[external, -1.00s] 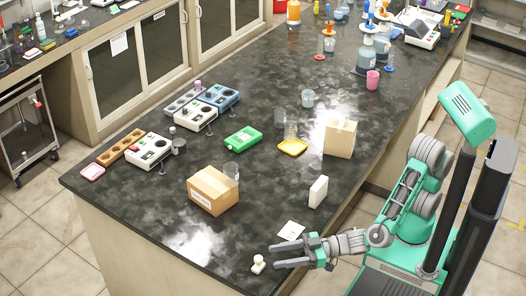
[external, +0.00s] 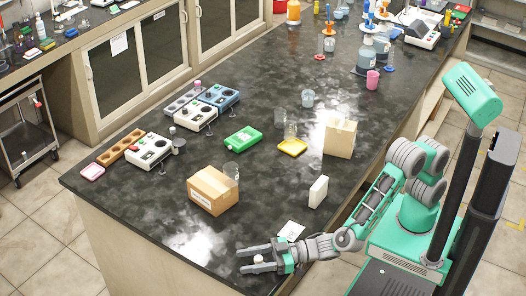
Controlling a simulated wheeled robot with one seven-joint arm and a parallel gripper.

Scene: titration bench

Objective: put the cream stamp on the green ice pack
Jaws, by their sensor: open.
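The cream stamp (external: 258,260) stands near the front edge of the dark bench, at the bottom of the external view. My gripper (external: 255,257) is open, with its two fingers on either side of the stamp. The stamp is partly hidden by the nearer finger, and I cannot tell whether either finger touches it. The green ice pack (external: 243,138) lies flat in the middle of the bench, well behind my gripper, with nothing on top of it.
A white upright block (external: 318,192), a paper card (external: 291,230), a yellow tray (external: 293,147) and a beige box (external: 340,138) stand to the right. Bench space left of the cardboard box is clear.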

